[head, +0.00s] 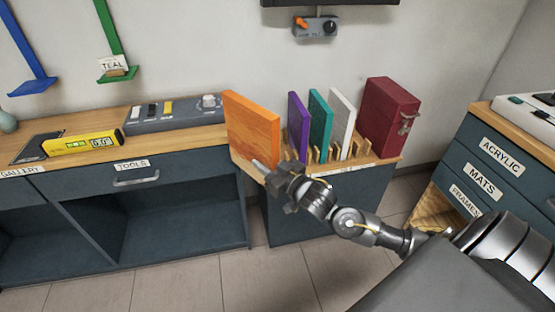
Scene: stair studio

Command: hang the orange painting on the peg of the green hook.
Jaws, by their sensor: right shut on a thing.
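The orange painting (251,130) is a thin upright panel at the left end of the rack on the cabinet top. My right gripper (262,170) is shut on its lower edge; the fingertips are partly hidden. I cannot tell whether the painting still touches the rack or cabinet. The green hook (116,74) is on the wall at upper left, a long green strip with a ledge at its foot and a TEAL label on it. Its peg is not clearly seen. My left gripper is not in view.
Purple (298,125), teal (320,125) and white (342,122) panels stand in the wooden rack (363,148) beside a dark red case (390,116). A blue hook (34,86) is at far left. A yellow level (82,144) and a grey switch box (174,114) are on the counter.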

